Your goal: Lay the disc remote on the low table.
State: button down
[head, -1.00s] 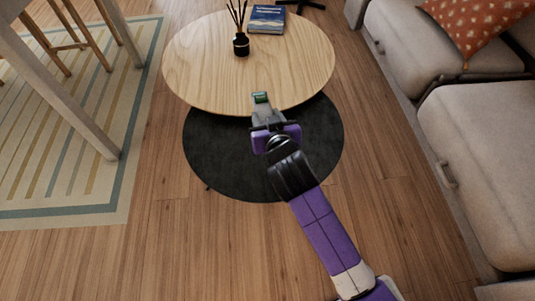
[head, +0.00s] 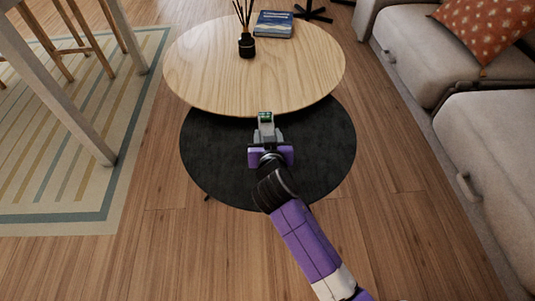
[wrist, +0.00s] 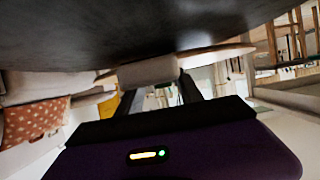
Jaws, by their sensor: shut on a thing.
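The low table (head: 240,85) has a round, light wood top. Its rim shows edge-on in the wrist view (wrist: 228,52), where the room appears upside down. My gripper (head: 265,125) is just off the table's near edge, over a dark round surface. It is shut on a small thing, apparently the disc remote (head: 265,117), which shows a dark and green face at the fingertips. In the wrist view a grey rounded piece (wrist: 148,71) sits at the fingertips, probably the remote seen from the side. The fingers hide part of it.
A black reed diffuser (head: 247,46) and a blue book (head: 273,24) stand at the table's back. The near part of the top is bare. A dark round surface (head: 230,160) lies lower, below the near edge. A grey sofa (head: 500,140) is on the right.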

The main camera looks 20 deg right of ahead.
jog(key=shift+f+b, duration=1.25)
jog(key=shift+f, duration=1.95)
jog(key=shift+f, duration=0.1)
jog(key=c, duration=0.8)
grip_release()
jog(key=shift+o, duration=0.2)
jog(key=shift+s, duration=0.15)
jog(key=p+v, duration=0.4)
jog(key=v, duration=0.8)
